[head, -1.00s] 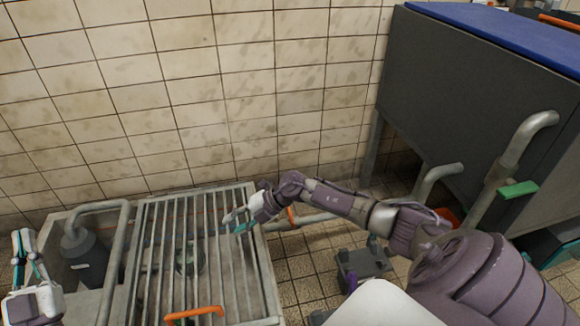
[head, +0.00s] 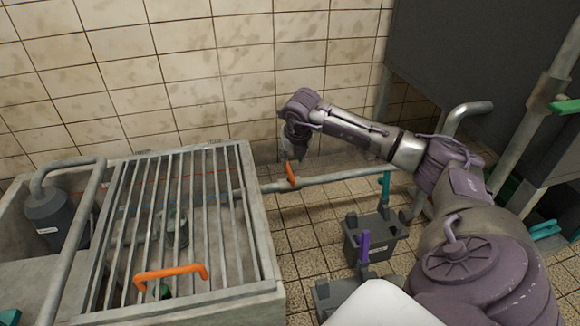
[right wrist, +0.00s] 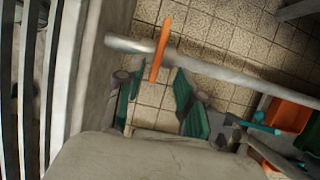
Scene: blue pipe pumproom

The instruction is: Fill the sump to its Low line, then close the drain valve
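The concrete sump (head: 262,225) is at left in the head view, under a bar grate with an orange handle (head: 170,272). Red and blue lines run along its inner back wall; the water level is hard to tell through the bars. A grey drain pipe (head: 335,179) leaves its right side. An orange valve lever (head: 290,174) stands across the pipe; it also shows in the right wrist view (right wrist: 160,50). My right gripper (right wrist: 152,90) is open, with the lever's end near the gap between its teal fingers. Only a teal bit of my left gripper (head: 10,317) shows.
A grey pump (head: 53,217) and a bent pipe (head: 65,240) stand left of the grate. Dark boxes (head: 370,238), one with a purple lever (head: 365,246), stand on the tiled floor. A large dark tank (head: 470,55) is at right.

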